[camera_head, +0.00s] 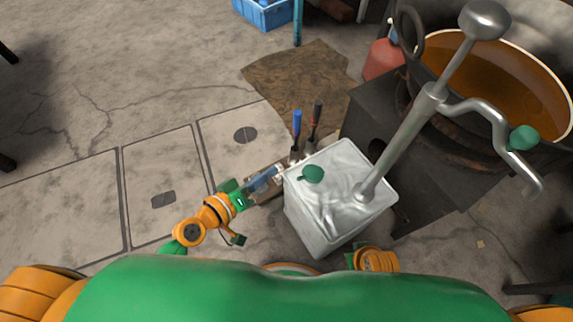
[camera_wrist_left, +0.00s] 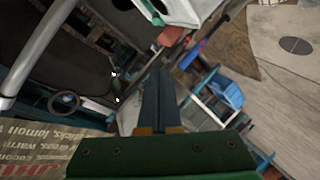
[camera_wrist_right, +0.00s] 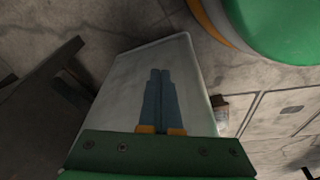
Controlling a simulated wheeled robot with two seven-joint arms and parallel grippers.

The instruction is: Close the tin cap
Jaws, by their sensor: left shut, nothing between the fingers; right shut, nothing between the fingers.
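The tin (camera_head: 335,205) is a whitish, square metal can standing on the floor. Its small green cap (camera_head: 311,174) is at the left part of the top; I cannot tell whether it is seated or raised. A silver hand pump (camera_head: 405,140) rises from the right part of the top. My left gripper (camera_head: 274,171) is shut and empty, just left of the tin's upper edge; its shut fingers also show in the left wrist view (camera_wrist_left: 158,75). My right gripper (camera_wrist_right: 160,73) is shut and empty in front of the tin's pale side (camera_wrist_right: 125,85). The tin and my body hide it in the head view.
Two screwdriver-like tools, one with a blue handle (camera_head: 298,122), stand behind the tin. A dark stove block (camera_head: 385,135) and a large pot of orange liquid (camera_head: 500,85) stand to the right. A red container (camera_head: 383,60) is behind. The floor at left is mostly clear.

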